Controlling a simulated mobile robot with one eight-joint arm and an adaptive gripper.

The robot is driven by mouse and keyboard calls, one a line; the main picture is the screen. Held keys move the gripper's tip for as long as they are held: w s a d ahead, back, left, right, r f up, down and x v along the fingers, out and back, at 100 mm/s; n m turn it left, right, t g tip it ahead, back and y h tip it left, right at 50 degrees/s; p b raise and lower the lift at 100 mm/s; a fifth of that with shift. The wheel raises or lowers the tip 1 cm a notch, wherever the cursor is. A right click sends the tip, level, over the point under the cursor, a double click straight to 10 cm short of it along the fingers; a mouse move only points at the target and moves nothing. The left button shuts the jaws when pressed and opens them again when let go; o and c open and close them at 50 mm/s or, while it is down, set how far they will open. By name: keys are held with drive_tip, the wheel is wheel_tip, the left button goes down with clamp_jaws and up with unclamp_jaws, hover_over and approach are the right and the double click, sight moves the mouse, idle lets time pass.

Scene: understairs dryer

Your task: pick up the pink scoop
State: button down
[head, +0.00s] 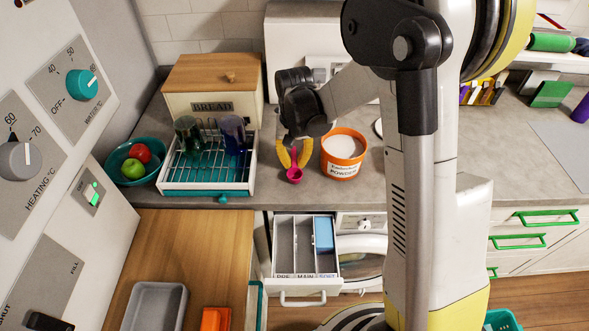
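The pink scoop (294,175) is on or just above the grey worktop, between the dish rack and the powder tub. Its round bowl shows, and a thin pink part runs up from it between the gripper fingers. My gripper (294,164) points down at the scoop with its two yellow fingers on either side of the pink part. The fingertips are close to the scoop. I cannot tell whether they touch it or are closed on it, or whether the scoop is clear of the worktop.
An orange powder tub (343,166) stands close to the right of my gripper. A dish rack (205,187) with two glasses and a bread box (214,76) are to the left. A fruit bowl (137,163) sits further left. An open dispenser drawer (305,246) juts out below the worktop.

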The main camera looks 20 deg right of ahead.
sight(294, 162)
idle(0.3)
wheel_tip(294, 162, up, 10)
drive_tip(key=p, duration=0.3)
idle(0.4)
